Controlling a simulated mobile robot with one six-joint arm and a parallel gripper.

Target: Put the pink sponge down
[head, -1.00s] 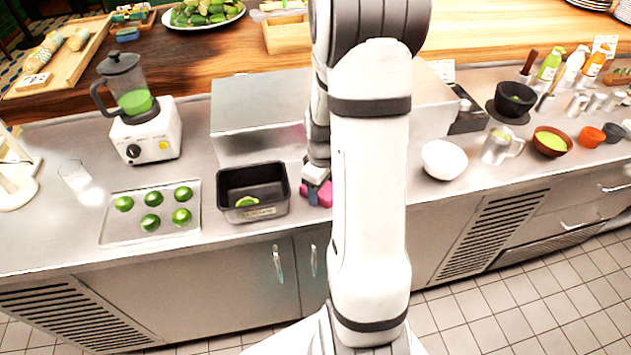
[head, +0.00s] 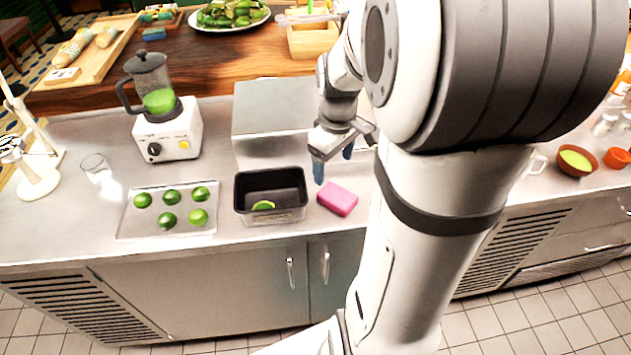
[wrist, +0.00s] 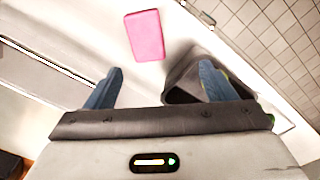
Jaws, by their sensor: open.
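The pink sponge (head: 337,199) lies flat on the steel counter, just right of the black bin with a lime piece in it. It also shows in the wrist view (wrist: 145,35), beyond my fingertips and apart from them. My gripper (head: 333,163) is open and empty, raised above and behind the sponge in the head view. Its two blue fingers are spread wide in the wrist view (wrist: 155,85). Nothing hides the sponge in either view.
The black bin (head: 242,208) stands close to the left of the sponge. A tray (head: 128,228) with several limes and a blender (head: 160,115) are further left. A steel box (head: 262,108) stands behind. My arm hides much of the counter to the right.

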